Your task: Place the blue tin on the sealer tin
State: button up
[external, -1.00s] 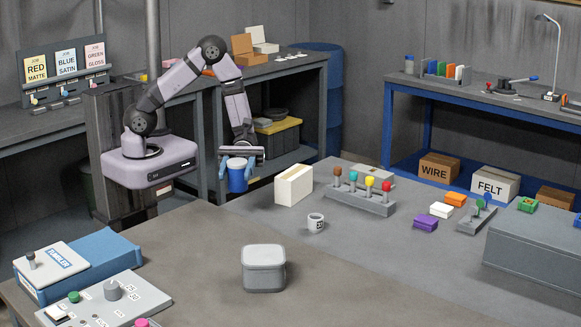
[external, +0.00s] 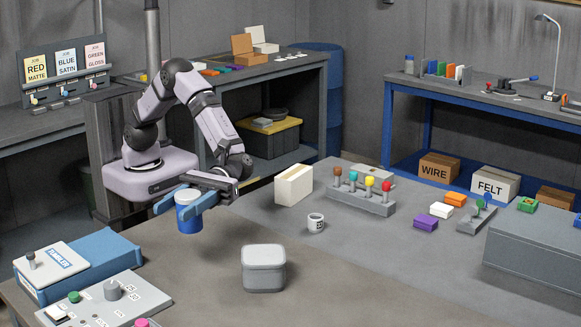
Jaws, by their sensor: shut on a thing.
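The blue tin (external: 188,222), a small blue can with a pale top, is held in my gripper (external: 180,203). The blue fingers are shut around its upper part, and it hangs upright in the air, left of the middle. A grey lidded tin (external: 265,272) with rounded corners stands on the front table, to the right of and below the blue tin in the picture. It shows no readable label, so I cannot tell for certain that it is the sealer tin. The blue tin and the grey tin are apart.
A blue tumbler unit (external: 85,262) and a control panel (external: 110,302) are at front left. The table around the grey tin is clear.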

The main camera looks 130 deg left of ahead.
jog(key=w+a+r+n+t+y, duration=0.2)
jog(key=w+r+t, duration=0.15)
jog(key=w, duration=0.25)
jog(key=w+a+r+n+t+y, duration=0.1)
jog(key=w+a+r+n+t, duration=0.25)
jog(key=w, duration=0.25)
jog(key=n+t+y+p, duration=0.2)
jog(key=y+p, duration=0.1)
send_over(266, 264)
jog(key=shift+f, duration=5.3)
jog(key=shift+f+b, duration=0.2)
jog(key=shift+b, duration=0.15)
jog(key=o, duration=1.2)
jog(key=shift+r, duration=0.15)
jog(key=b+v, duration=0.3)
jog(key=v, duration=0.9)
jog(key=shift+s+d, duration=0.1)
